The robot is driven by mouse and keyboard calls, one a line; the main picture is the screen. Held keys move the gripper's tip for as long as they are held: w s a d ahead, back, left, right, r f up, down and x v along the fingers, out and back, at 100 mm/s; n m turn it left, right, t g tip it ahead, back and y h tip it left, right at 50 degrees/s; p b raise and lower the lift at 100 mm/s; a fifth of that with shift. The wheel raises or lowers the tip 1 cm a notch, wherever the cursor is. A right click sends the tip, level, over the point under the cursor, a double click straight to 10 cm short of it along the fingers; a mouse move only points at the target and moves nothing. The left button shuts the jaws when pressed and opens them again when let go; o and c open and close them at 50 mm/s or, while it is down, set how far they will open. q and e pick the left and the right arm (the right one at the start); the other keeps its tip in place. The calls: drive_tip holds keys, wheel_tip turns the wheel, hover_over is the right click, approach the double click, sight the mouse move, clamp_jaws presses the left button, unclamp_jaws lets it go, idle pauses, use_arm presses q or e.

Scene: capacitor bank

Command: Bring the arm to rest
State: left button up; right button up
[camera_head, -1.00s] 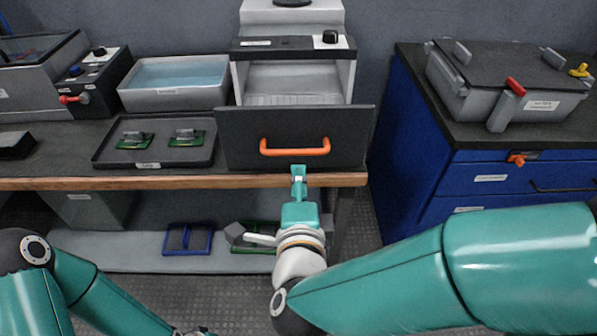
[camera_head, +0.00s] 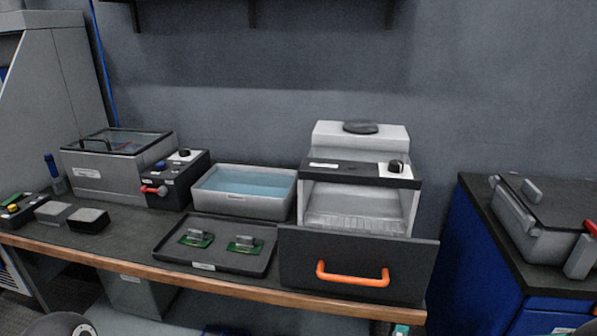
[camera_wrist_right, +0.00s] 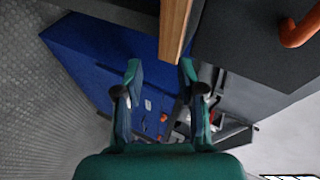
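My right gripper (camera_wrist_right: 161,76) shows in the right wrist view with its two teal fingers apart and nothing between them. The wooden bench edge (camera_wrist_right: 174,30) and the orange handle (camera_wrist_right: 300,32) lie beyond it, and the fingers are clear of the handle. In the head view only a small teal bit of my right arm shows at the bottom edge, below the bench's right end. My left gripper is out of view. The white oven (camera_head: 360,205) stands with its dark front panel (camera_head: 300,262) lowered and its chamber open; the handle (camera_head: 352,275) is free.
A dark tray (camera_head: 172,252) with two green boards (camera_head: 245,245) sits left of the oven, before a water basin (camera_head: 243,205). A control box (camera_head: 180,180) is farther left. A blue cabinet (camera_head: 480,250) stands right, across a gap from the bench.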

drive_tip(key=s+d+f+n+g+y, duration=0.1)
drive_tip(key=d+f+n+g+y, duration=0.2)
drive_tip(key=f, duration=1.1)
drive_tip(key=s+a+f+n+g+y, duration=0.25)
drive_tip(key=s+f+n, duration=0.2)
drive_tip(key=f, duration=0.25)
drive_tip(key=s+a+f+n+g+y, duration=0.25)
drive_tip(key=s+f+n, duration=0.2)
drive_tip(key=f, duration=0.25)
drive_tip(key=s+a+n+g+y, duration=0.2)
drive_tip(key=s+a+n+g, duration=0.1)
drive_tip(key=s+a+n, duration=0.3)
wheel_tip(320, 180, up, 20)
drive_tip(key=n+p, duration=0.1)
drive_tip(key=p, duration=1.9)
drive_tip(key=shift+s+d+p, duration=0.2)
drive_tip(key=shift+d+p, duration=0.15)
drive_tip(key=shift+f, duration=0.1)
